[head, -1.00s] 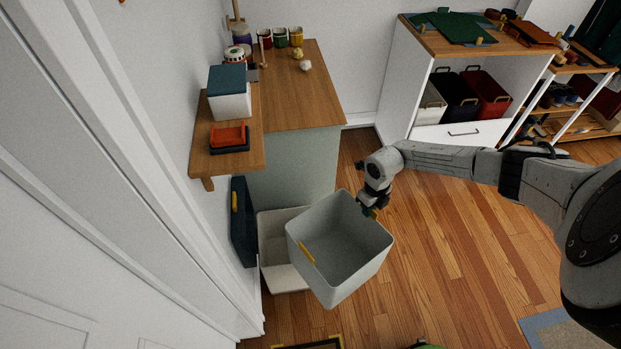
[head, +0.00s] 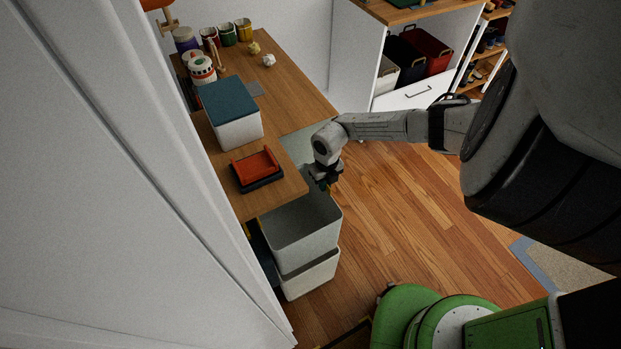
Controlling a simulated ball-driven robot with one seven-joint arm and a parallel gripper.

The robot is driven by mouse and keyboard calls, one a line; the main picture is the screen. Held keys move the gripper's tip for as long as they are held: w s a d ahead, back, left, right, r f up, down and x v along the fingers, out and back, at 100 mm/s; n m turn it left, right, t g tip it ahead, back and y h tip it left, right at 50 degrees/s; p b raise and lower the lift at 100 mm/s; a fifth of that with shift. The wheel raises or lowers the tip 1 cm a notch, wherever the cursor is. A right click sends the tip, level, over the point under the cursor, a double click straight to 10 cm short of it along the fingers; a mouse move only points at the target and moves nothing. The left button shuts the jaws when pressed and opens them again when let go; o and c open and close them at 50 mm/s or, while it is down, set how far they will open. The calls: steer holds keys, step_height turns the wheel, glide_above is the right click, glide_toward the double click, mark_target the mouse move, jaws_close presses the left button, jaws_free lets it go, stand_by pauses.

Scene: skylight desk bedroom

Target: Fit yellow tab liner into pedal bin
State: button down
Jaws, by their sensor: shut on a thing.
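The liner (head: 305,232) is a pale grey open box in the head view, below and right of the wooden shelf, roughly upright. My gripper (head: 326,184) is shut on its far right rim. The pedal bin (head: 312,278) is an off-white box on the floor, directly below the liner in the picture. The liner covers most of the bin's mouth. I cannot tell whether the liner's bottom is inside the bin or just above it. The yellow tab is hidden now, and the bin's dark raised lid is mostly hidden behind the shelf and liner.
Wooden floor (head: 400,215) is clear to the right.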

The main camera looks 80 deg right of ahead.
steer(key=shift+d+f+b, duration=0.15)
steer(key=shift+f+b, duration=0.35)
steer(key=shift+f, duration=0.2)
steer(key=f, duration=0.1)
steer(key=f+b, duration=0.2)
steer(key=shift+s+d, duration=0.25)
steer(key=shift+d, duration=0.15)
steer(key=shift+w+a+f+b, duration=0.2)
steer(key=shift+f+b, duration=0.25)
steer(key=shift+f, duration=0.2)
steer(key=shift+s+d, duration=0.15)
steer(key=shift+a+p, duration=0.25)
steer(key=shift+p, duration=0.25)
steer(key=shift+d+p, duration=0.1)
steer(key=shift+p, duration=0.5)
stand_by(0.6)
